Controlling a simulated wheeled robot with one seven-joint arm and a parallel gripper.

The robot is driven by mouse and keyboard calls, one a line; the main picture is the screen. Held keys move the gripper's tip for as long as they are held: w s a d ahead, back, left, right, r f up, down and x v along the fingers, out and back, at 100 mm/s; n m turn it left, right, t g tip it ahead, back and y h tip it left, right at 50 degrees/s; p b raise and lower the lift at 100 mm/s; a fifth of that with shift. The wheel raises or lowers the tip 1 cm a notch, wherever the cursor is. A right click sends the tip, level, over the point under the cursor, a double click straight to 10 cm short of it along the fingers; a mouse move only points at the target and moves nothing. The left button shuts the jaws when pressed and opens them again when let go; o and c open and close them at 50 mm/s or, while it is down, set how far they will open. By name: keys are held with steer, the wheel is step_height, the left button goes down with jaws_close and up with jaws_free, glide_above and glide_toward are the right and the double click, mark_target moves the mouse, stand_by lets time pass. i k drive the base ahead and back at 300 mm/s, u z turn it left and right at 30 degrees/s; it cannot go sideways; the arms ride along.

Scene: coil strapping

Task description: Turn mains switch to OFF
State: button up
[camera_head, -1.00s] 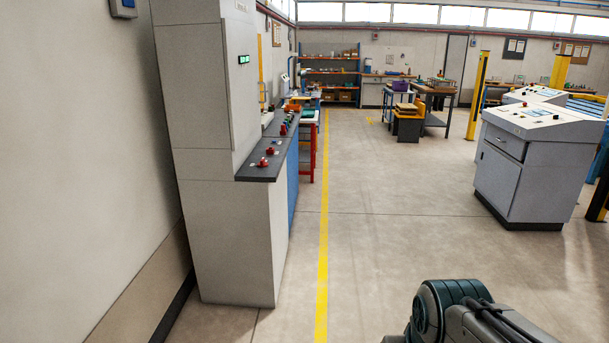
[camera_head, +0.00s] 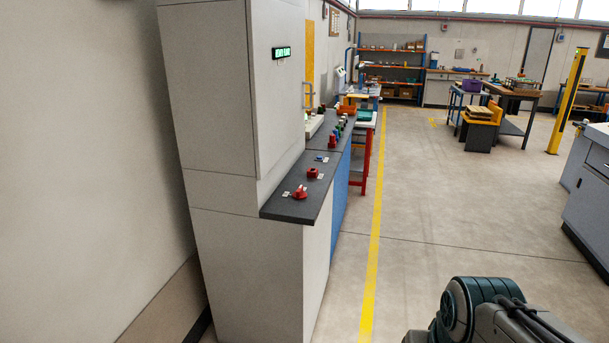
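A red rotary switch (camera_head: 299,192) stands on the near end of the dark shelf (camera_head: 288,207) of a tall light-grey cabinet (camera_head: 215,110). It has a pale label beside it, too small to read. A second red control (camera_head: 312,173) sits just behind it. I cannot tell from here which of them is the mains switch or how it is set. A green lit display (camera_head: 281,52) is on the cabinet's upper side. Part of my arm shows at the bottom right, well apart from the cabinet. My gripper is out of view.
A yellow floor line (camera_head: 373,255) runs along the cabinet side, with open floor to its right. A red-legged table (camera_head: 367,150) stands beyond the blue cabinet (camera_head: 341,190). A grey console (camera_head: 588,200) is at the right edge. A wall closes off the left.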

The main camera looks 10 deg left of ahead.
mark_target(299, 193)
steer(key=u, duration=0.2)
steer(key=i, duration=2.1)
steer(key=u, duration=0.2)
